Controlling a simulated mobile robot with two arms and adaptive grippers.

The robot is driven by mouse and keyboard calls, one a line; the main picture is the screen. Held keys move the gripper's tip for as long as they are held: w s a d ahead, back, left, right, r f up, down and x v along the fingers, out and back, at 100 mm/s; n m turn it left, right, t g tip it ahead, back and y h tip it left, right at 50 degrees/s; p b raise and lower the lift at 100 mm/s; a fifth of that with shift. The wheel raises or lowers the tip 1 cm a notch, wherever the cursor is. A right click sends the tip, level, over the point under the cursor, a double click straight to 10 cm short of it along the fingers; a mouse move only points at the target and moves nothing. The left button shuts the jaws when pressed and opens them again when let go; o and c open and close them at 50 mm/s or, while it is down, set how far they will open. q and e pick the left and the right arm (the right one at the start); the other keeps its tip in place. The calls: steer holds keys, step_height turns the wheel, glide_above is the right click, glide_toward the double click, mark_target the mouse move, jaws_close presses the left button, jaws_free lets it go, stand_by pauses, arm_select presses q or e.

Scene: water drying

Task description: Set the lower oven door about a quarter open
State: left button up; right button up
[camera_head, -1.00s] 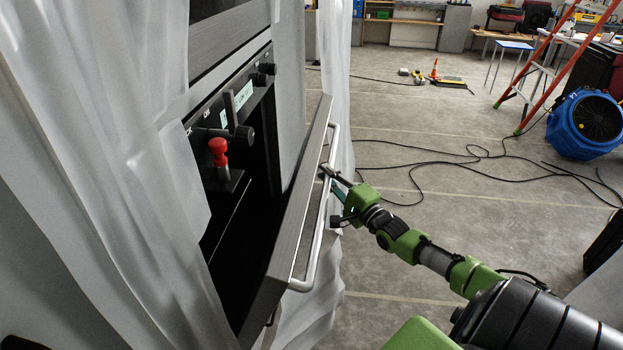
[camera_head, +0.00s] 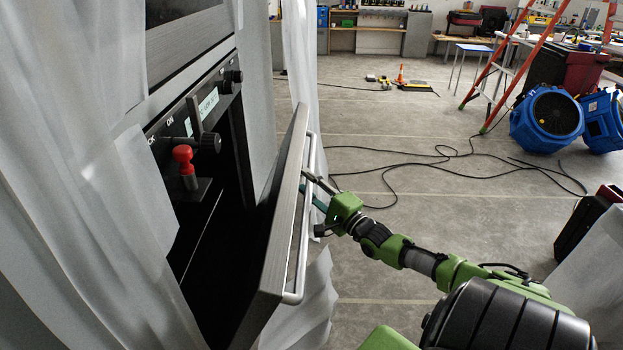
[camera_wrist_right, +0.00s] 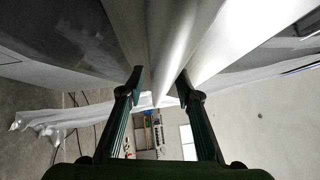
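The lower oven door (camera_head: 268,215) is tilted partly open, with a dark gap between it and the oven body. Its pale bar handle (camera_head: 302,250) runs along the outer face. My right gripper (camera_head: 306,181) is at the far half of the handle, its two fingers on either side of the bar. My left gripper is out of view.
Translucent plastic sheets (camera_head: 75,180) hang left of the oven, and another hangs behind the door. A red-topped knob (camera_head: 183,160) sticks out by the control panel. Cables (camera_head: 440,160) lie on the floor. A blue blower (camera_head: 548,120) and an orange ladder stand at right.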

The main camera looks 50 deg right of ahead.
steer(key=s+a+f, duration=0.1)
steer(key=s, duration=1.1)
steer(key=shift+f, duration=0.35)
